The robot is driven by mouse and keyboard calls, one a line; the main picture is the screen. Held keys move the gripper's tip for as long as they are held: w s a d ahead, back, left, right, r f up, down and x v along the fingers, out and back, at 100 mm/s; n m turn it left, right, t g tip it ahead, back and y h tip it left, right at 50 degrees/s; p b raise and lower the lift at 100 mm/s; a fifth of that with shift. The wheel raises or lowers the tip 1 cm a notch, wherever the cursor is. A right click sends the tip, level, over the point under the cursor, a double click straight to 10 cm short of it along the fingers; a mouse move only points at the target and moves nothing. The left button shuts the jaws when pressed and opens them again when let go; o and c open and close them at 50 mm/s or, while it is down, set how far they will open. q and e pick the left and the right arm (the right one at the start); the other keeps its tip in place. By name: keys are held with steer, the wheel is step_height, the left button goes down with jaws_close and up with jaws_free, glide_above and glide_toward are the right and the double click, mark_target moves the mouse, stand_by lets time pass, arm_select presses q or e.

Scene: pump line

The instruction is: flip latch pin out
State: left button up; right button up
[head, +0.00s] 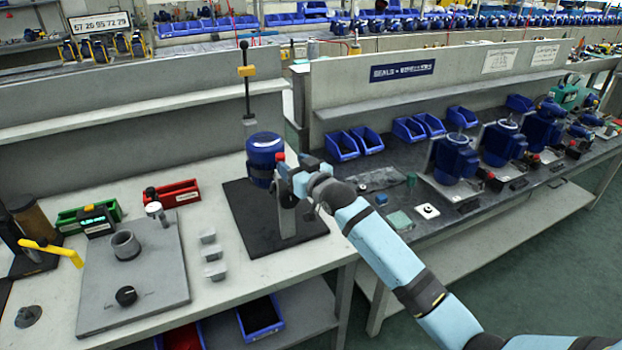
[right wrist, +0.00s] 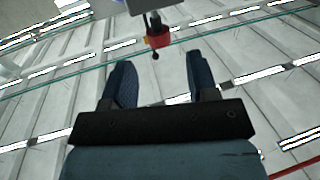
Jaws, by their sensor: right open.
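The blue motor-like cylinder (head: 265,150) sits upright on a grey stand (head: 290,222) on a black mat (head: 247,215). A small red part (head: 280,157) shows at its right side. In the right wrist view a red collar with a dark pin (right wrist: 158,38), likely the latch pin, hangs from a grey block (right wrist: 152,5). My right gripper (head: 292,163) is beside the cylinder's right side. In the wrist view its two dark fingers (right wrist: 161,75) are apart with nothing between them, and the red collar is just past the fingertips. My left gripper is not in view.
A grey plate (head: 150,285) with a ring and a black knob lies on the left of the bench. Small grey blocks (head: 211,253) stand next to it. Green (head: 88,216) and red (head: 172,193) trays are behind. A vertical rod (head: 246,85) with a yellow part rises behind the cylinder.

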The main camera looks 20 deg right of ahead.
steer(key=v, duration=0.8)
steer(key=shift+s, duration=0.3)
steer(key=shift+d, duration=0.1)
steer(key=s+a+f+g+p, duration=0.2)
steer(key=s+f, duration=0.5)
steer(key=s, duration=0.4)
steer(key=s+a+f+g+h+p, duration=0.1)
steer(key=s+a+f+g+p, duration=0.1)
steer(key=s+f+p, duration=0.2)
steer(key=s+a+f+g+p, duration=0.2)
steer(key=s+f, duration=0.8)
steer(key=s, duration=0.8)
steer(key=shift+a+p, duration=0.45)
steer(key=shift+p, duration=0.05)
